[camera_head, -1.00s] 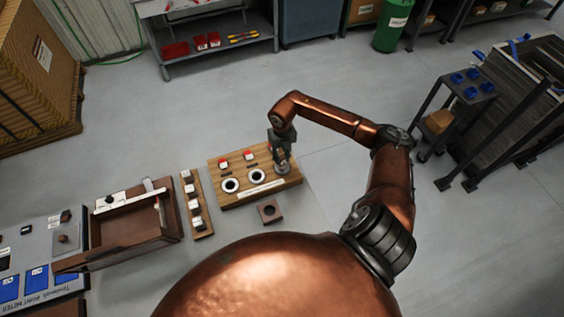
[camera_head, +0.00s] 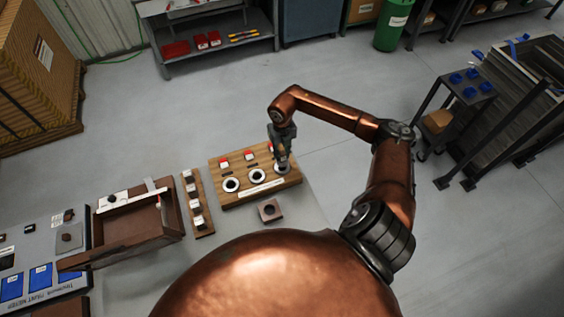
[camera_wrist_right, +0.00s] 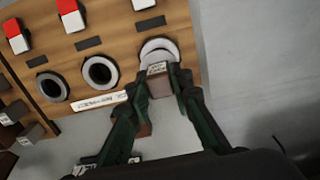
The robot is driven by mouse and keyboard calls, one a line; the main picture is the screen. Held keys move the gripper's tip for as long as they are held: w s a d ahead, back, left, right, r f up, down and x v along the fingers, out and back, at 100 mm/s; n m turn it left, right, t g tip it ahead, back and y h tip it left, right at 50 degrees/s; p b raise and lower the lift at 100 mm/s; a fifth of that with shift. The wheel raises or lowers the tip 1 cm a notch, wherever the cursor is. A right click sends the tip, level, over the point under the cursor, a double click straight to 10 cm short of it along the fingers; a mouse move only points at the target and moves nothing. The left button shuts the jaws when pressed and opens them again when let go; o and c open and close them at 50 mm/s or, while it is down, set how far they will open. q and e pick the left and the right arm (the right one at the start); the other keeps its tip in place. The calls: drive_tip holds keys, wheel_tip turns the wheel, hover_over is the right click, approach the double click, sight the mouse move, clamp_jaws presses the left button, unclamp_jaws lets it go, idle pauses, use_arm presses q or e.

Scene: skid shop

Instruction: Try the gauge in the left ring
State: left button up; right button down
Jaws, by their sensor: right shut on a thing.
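A wooden board (camera_head: 235,198) carries three pale rings in a row. The left ring (camera_head: 231,185) and the middle ring (camera_head: 257,176) show dark open holes. The right ring (camera_head: 283,170) is partly hidden by my right gripper (camera_head: 282,162). In the right wrist view, the left ring (camera_wrist_right: 52,87) is well to the left of the gripper (camera_wrist_right: 160,84). I cannot tell whether the gauge touches the ring. My left gripper is out of view.
Red-and-white blocks (camera_head: 249,154) stand along the board's back. A strip with several labelled blocks (camera_head: 197,206) lies left of the board, beside a brown tray (camera_head: 137,226). A small brown block with a hole (camera_head: 269,210) lies in front. Clear floor lies right of the bench.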

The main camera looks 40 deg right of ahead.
drive_tip(key=shift+r+p, duration=0.9)
drive_tip(key=shift+r, duration=0.95)
